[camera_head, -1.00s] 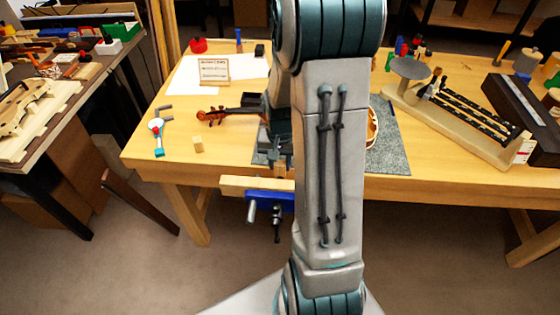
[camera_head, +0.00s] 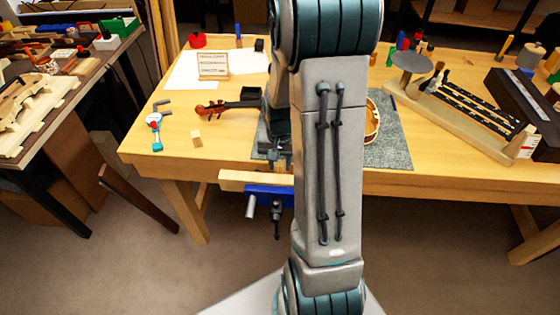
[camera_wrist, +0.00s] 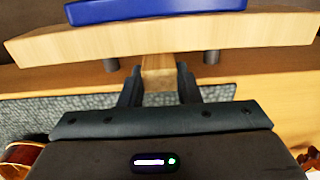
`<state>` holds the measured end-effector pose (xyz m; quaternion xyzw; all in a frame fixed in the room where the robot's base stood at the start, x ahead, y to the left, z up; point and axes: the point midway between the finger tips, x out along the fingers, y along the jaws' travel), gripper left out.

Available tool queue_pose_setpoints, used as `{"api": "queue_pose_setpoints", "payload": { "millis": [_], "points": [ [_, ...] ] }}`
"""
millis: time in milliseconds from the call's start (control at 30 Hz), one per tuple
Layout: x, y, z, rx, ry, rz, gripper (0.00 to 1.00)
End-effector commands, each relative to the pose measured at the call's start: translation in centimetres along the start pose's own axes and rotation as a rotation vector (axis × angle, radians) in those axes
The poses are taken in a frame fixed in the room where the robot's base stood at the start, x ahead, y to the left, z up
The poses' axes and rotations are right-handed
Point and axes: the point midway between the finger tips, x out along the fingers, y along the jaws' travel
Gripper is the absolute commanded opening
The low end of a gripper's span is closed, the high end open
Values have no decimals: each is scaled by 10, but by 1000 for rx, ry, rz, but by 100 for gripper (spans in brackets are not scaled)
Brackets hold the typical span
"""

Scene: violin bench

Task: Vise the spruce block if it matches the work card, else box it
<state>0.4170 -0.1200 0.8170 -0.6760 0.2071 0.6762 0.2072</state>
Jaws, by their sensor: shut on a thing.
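My gripper (camera_wrist: 158,78) is shut on a pale wooden block (camera_wrist: 158,68), which shows between its two dark fingers in the wrist view. The block's far end is at the vise's wooden jaw (camera_wrist: 85,43); I cannot tell how deep it sits in the gap. In the head view the vise (camera_head: 266,194), with a blue body, is on the bench's front edge, and my arm hides the held block. The work card (camera_head: 213,65) stands at the back left of the bench, its text too small to read. A dark box (camera_head: 251,94) is near the violin neck.
A small pale block (camera_head: 196,138) and a teal-handled tool (camera_head: 156,130) lie at the bench's left. A violin neck (camera_head: 222,107) lies behind the vise. A grey mat (camera_head: 394,150) extends beneath my arm. A wooden rack (camera_head: 450,118) stands at the right.

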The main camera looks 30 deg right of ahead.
Motion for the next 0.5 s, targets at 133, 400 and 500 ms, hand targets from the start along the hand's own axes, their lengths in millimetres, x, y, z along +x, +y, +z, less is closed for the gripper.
{"api": "queue_pose_setpoints", "payload": {
  "millis": [133,400,500],
  "points": [
    [5,0,0,0,0,0,5],
    [12,0,0,0,0,0,5],
    [10,0,0,0,0,0,55]
  ]
}}
